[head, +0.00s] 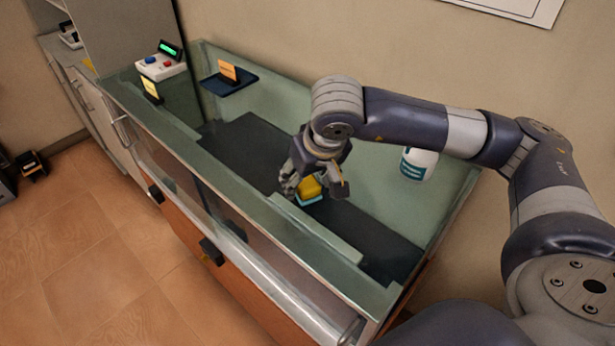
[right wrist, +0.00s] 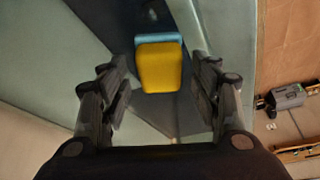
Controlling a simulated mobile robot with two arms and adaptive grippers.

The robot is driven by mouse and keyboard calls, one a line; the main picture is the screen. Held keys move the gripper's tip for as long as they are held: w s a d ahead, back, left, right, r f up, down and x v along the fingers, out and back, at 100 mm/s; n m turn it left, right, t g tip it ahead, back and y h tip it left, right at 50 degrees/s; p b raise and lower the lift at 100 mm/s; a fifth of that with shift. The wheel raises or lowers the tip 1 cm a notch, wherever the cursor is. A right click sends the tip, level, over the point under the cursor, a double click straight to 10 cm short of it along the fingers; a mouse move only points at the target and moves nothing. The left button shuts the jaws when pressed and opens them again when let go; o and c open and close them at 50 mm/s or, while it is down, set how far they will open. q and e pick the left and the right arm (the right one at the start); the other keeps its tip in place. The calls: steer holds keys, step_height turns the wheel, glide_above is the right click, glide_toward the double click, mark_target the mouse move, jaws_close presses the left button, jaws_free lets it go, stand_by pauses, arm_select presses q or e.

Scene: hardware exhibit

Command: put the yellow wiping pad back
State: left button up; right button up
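The yellow wiping pad (head: 310,188) is on or just above a light blue block (head: 309,199) inside the glass-topped case. In the right wrist view, the yellow pad (right wrist: 160,68) lies ahead of the fingers, with the blue piece (right wrist: 160,39) behind it. My right gripper (head: 318,190) is over the pad in the head view. In the right wrist view my right gripper (right wrist: 160,88) is open, one finger on each side of the pad, with gaps between. My left gripper is not in view.
A white bottle (head: 418,163) stands at the case's right side, behind my right arm. A dark blue tray (head: 228,84) with an orange card and a white button box (head: 160,66) are at the far left end. Glass walls (head: 190,150) edge the case.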

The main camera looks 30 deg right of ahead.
steer(key=shift+r, duration=0.45)
steer(key=b+v, duration=0.2)
steer(key=v, duration=0.9)
steer(key=shift+s+r+b, duration=0.15)
steer(key=shift+r+b, duration=0.1)
steer(key=shift+b, duration=0.1)
steer(key=shift+a+f, duration=0.1)
